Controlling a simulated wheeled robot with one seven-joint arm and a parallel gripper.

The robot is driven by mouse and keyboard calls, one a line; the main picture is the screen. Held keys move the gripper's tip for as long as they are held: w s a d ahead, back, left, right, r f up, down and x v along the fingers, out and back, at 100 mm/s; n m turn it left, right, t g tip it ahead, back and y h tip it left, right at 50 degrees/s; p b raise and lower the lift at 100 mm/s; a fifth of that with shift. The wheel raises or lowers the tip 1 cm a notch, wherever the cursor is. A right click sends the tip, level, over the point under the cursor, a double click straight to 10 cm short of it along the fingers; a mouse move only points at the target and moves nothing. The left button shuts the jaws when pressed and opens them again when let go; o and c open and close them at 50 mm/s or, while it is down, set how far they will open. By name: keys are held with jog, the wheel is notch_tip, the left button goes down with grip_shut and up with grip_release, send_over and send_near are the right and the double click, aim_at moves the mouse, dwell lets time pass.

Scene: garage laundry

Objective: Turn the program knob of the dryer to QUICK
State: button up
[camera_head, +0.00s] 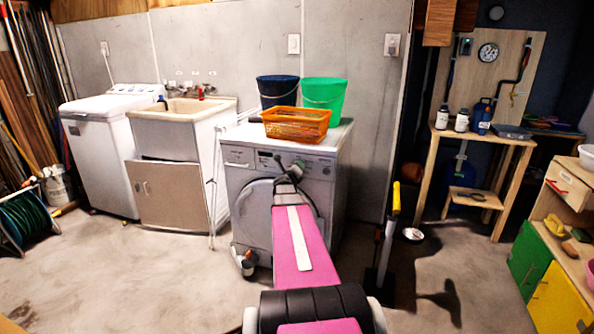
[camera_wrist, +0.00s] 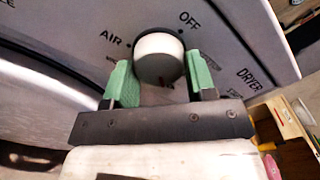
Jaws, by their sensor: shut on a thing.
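The dryer (camera_head: 237,177) is the white front-loading machine in the middle of the head view. Other labels beside the knob are too small or hidden to read; I cannot make out QUICK. In the head view, my gripper (camera_head: 287,172) is at the dryer's panel and hides the knob.
An orange basket (camera_head: 297,123), a dark blue bucket (camera_head: 278,91) and a green bucket (camera_head: 325,93) stand on the dryer. A sink cabinet (camera_head: 170,195) and white washer (camera_head: 100,160) are to the left. A yellow-handled tool (camera_head: 396,200) stands right of the dryer.

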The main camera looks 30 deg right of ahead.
jog(key=shift+f+m, duration=0.1)
jog(key=shift+m, duration=1.6)
jog(key=o, duration=0.9)
jog(key=v, duration=1.1)
